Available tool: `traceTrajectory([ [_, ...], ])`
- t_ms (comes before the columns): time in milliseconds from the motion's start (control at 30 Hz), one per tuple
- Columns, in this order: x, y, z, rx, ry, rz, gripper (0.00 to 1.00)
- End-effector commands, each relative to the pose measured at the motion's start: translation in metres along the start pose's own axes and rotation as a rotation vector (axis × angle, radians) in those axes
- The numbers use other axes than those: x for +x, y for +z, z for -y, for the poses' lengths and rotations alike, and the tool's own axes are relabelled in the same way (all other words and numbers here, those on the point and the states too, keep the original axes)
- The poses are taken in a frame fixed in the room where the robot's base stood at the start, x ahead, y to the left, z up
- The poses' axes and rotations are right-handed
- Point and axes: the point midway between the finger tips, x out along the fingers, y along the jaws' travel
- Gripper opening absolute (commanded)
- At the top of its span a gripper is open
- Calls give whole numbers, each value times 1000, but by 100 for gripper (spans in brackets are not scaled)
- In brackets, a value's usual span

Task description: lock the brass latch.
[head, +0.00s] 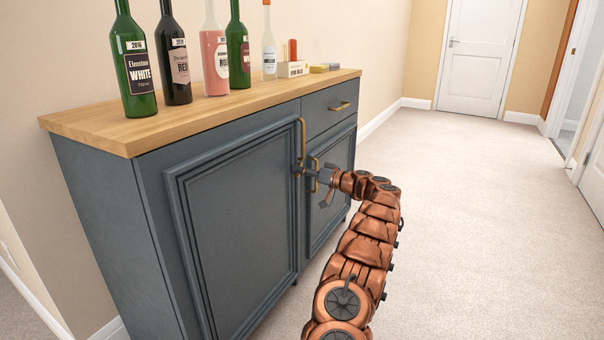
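The blue-grey cabinet (100,190) has a wooden top and two front doors. A tall brass bar handle (303,130) is at the right edge of the left door (235,235). A second brass bar (315,178) is at the left edge of the right door (335,190), partly behind my gripper. My gripper (301,171) is at the seam between the doors, its tips close to the lower end of the tall handle. Whether it touches anything is too small to tell. I cannot make out a separate brass latch; the gripper may hide it. Both doors look shut.
Several bottles (215,50) stand on the wooden top (120,122), with a small white box (292,69) farther right. A drawer (325,108) with a brass pull (340,106) is above the right door. The carpet (480,200) to the right is clear, up to a white door (480,55).

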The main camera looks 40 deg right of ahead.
Motion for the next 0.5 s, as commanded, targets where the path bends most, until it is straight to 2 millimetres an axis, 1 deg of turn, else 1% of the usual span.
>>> traceTrajectory([
  [200,0,0,0,0,0,0,38],
  [500,0,0,0,0,0,0,6],
])
